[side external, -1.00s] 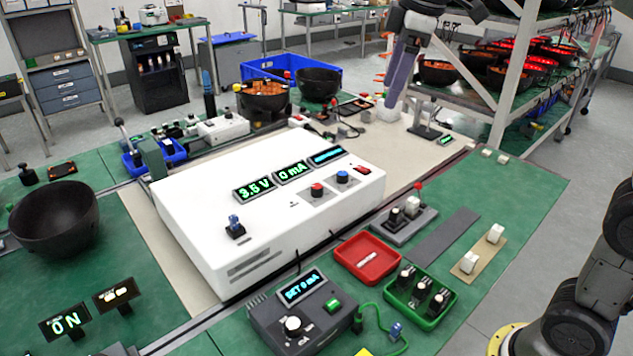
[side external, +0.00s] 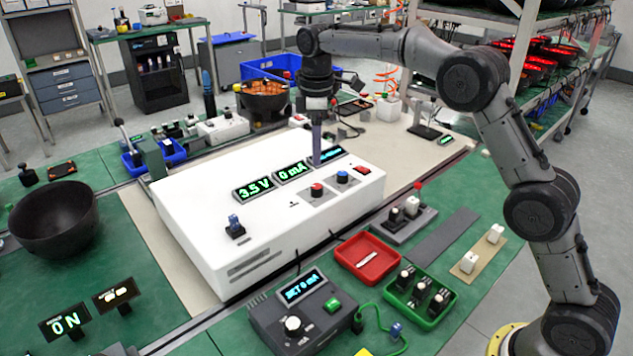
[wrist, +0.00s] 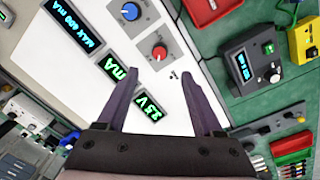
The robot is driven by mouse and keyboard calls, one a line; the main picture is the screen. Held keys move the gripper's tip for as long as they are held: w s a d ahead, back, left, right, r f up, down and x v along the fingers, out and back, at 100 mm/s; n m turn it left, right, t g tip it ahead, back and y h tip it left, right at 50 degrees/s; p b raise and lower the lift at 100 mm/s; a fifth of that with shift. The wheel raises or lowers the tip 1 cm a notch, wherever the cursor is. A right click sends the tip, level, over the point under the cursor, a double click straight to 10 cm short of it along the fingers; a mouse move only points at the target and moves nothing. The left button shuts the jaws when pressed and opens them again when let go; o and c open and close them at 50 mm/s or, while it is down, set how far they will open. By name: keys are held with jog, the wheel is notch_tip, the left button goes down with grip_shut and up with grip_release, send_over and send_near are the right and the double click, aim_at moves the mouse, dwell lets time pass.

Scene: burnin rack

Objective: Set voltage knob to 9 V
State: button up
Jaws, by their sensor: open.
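The white power supply box (side external: 250,255) shows 3.5 V on its voltage display (side external: 254,190) and 0 mA on the display beside it (side external: 292,173). Its red knob (side external: 317,190) and blue knob (side external: 342,177) sit on small grey plates; their labels are too small to read. In the wrist view the red knob (wrist: 160,51) lies just beyond the fingertips, between their lines, and the blue knob (wrist: 130,11) is farther up. My gripper (wrist: 160,76) is open and empty, pointing down above the box. In the side view my gripper (side external: 316,163) is behind the red knob, near the displays.
A red button (side external: 362,170) and a dark switch (side external: 235,228) are also on the box. In front stand a grey meter unit (side external: 300,320), a red tray (side external: 350,270) and a green tray (side external: 440,310). A black bowl (side external: 52,218) stands at left.

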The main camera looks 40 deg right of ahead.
aim_at(316, 187)
jog(key=f, duration=1)
jog(key=shift+w+d, duration=0.15)
jog(key=shift+d, duration=0.05)
grip_shut()
